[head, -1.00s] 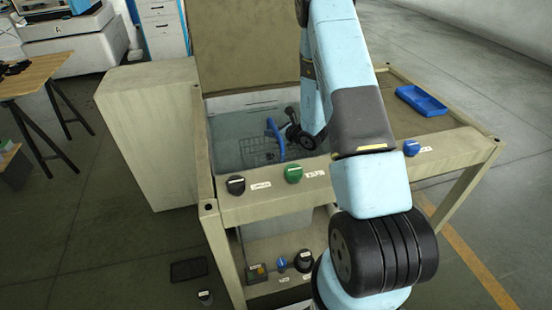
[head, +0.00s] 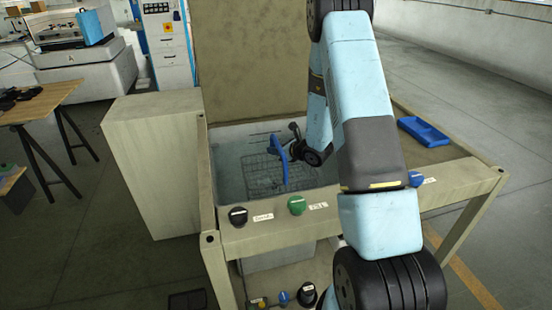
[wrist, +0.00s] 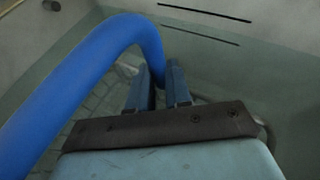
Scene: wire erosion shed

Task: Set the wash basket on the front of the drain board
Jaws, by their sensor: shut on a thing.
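The wash basket (head: 262,178) is a wire mesh basket with a tall blue handle (head: 284,165). It is inside the sunken tank (head: 228,160) of the bench. My gripper (head: 290,148) is at the handle and small in the head view. In the wrist view, the blue handle (wrist: 75,75) curves from the lower left to the fingers of my gripper (wrist: 160,88), which are shut on it. The mesh below is dim and partly hidden. The drain board (head: 447,153) appears to be the flat surface right of the tank, partly hidden by my arm.
A blue tray (head: 423,131) lies on the board's right part. Knobs, including a green one (head: 297,205), line the bench's front rail. A tall back panel (head: 250,60) rises behind the tank, and a beige cabinet (head: 150,165) stands on the left.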

